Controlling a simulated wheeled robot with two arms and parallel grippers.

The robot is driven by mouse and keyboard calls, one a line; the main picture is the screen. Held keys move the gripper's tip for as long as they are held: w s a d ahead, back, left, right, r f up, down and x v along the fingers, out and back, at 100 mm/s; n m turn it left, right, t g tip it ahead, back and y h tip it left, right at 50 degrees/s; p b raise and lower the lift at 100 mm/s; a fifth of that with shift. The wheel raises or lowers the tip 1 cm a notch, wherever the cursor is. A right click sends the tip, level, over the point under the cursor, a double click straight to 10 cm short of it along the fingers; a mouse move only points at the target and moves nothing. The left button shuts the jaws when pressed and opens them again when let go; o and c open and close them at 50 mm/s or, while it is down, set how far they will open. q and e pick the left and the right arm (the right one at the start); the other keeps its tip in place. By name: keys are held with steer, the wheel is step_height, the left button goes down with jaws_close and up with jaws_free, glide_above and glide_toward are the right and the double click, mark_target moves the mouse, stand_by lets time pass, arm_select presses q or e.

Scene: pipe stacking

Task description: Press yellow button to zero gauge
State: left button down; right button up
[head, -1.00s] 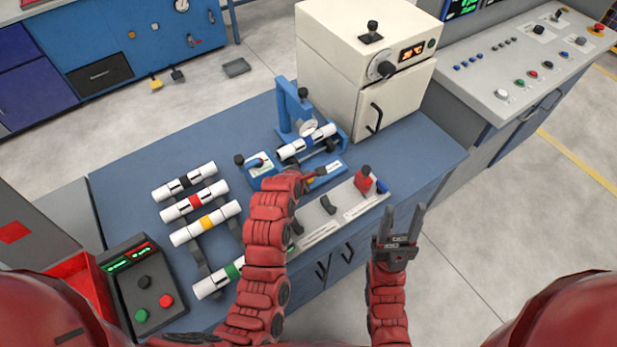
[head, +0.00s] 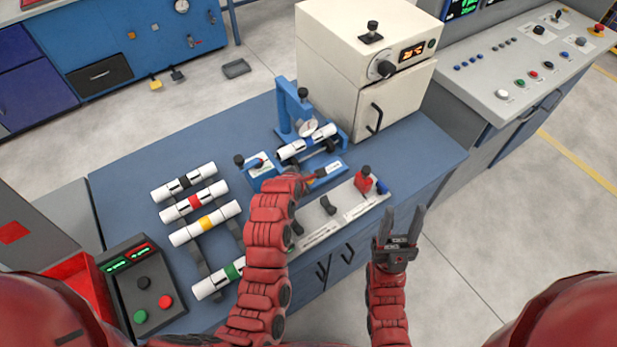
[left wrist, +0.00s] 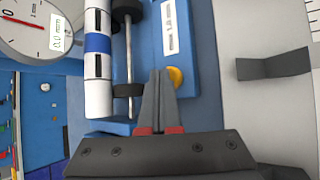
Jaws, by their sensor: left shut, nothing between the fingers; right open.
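The yellow button (left wrist: 175,77) is on the blue gauge stand's base (left wrist: 205,70). In the left wrist view my left gripper (left wrist: 161,76) is shut and empty, its tips right beside the button and overlapping its edge. I cannot tell whether they touch it. In the head view my left gripper (head: 318,174) reaches over the base and hides the button. The round dial gauge (left wrist: 32,28) has a red needle and a small label that seems to read 0.0 mm; it also shows in the head view (head: 309,127). My right gripper (head: 399,226) is open and empty, off the bench's front edge.
A white pipe with a blue band (head: 318,136) lies on rollers under the gauge. Several banded pipes (head: 193,202) lie on a rack at left. A red clamp (head: 366,181) stands right of my left gripper. A cream oven (head: 350,50) stands behind.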

stand_by(0.4)
arm_select(q)
steer(key=shift+r+p, duration=0.4)
steer(key=shift+r, duration=0.45)
steer(key=shift+r+p, duration=1.3)
steer(key=shift+r, duration=1.2)
steer(key=shift+f, duration=0.1)
